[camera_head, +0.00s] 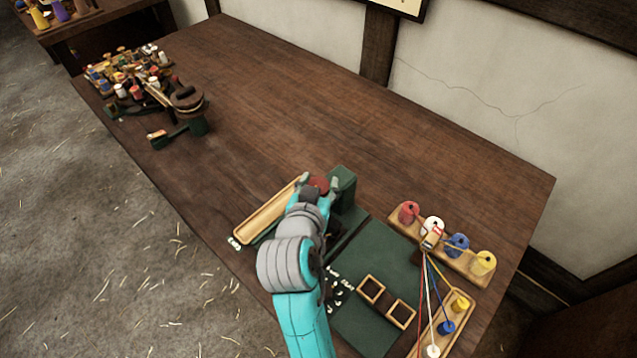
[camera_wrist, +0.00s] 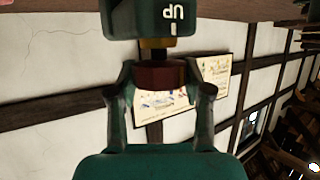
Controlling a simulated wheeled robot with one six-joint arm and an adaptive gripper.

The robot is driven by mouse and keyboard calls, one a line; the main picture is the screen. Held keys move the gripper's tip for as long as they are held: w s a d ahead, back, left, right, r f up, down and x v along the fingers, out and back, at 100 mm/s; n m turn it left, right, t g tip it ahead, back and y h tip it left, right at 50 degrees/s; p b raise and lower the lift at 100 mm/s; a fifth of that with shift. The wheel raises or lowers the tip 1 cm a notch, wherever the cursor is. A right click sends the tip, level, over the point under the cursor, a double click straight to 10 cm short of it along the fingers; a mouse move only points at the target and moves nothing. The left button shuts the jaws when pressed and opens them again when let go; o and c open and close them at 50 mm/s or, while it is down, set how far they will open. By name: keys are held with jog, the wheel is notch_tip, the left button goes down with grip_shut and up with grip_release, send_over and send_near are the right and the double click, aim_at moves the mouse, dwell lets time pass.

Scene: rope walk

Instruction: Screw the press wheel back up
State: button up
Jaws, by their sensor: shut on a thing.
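The dark red press wheel (camera_head: 318,186) sits at the dark green press (camera_head: 344,184) near the middle of the table. My gripper (camera_head: 319,182) is shut on the wheel, with one finger on each side. In the wrist view, the wheel (camera_wrist: 160,74) is between the two fingers, below a brass collar (camera_wrist: 156,44) and a green block (camera_wrist: 165,20) marked "UP", which appears upside down. My arm hides part of the press in the head view.
A wooden trough (camera_head: 270,212) lies left of the press. A green mat (camera_head: 375,262) with two wooden frames lies right of it. Coloured spools stand on a rack (camera_head: 450,252) at the right. Several items crowd the far left; the table's back middle is clear.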

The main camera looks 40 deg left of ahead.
jog(key=shift+w+d+f+n+g+y, duration=0.1)
jog(key=shift+n+g+y, duration=0.5)
jog(key=shift+n+y, duration=0.25)
jog(key=shift+n+g+y, duration=0.4)
jog(key=shift+n+y, duration=0.15)
jog(key=shift+n, duration=0.1)
jog(key=o, duration=1.2)
jog(key=v, duration=1.2)
